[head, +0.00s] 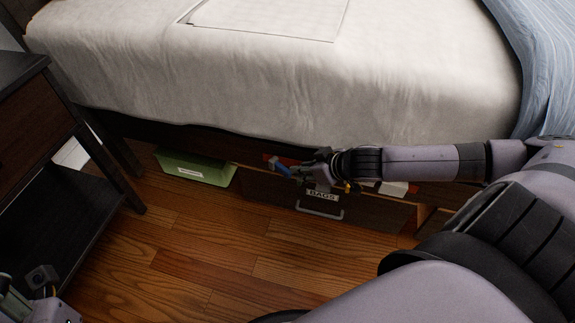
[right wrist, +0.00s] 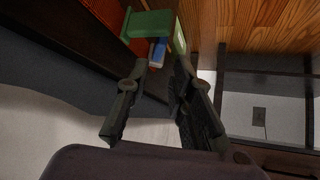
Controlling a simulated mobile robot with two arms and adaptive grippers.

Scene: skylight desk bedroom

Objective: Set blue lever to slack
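The blue lever (head: 281,168) shows at the bed's lower edge, just left of my right gripper (head: 297,171). In the right wrist view the lever (right wrist: 158,52) is a small blue bar with a pale end, just beyond and between the fingertips. My right gripper (right wrist: 161,68) has its fingers apart, with a clear gap between them. Whether a finger touches the lever I cannot tell. Part of my left gripper (head: 41,283) shows in the lower left corner of the head view; its fingers are not clear.
A dark drawer labelled BAGS (head: 362,208) with a grey handle is under the bed (head: 280,85). A green bin (head: 194,171) stands left of it. A dark nightstand (head: 35,135) is at the left. The wooden floor (head: 190,250) in front is clear.

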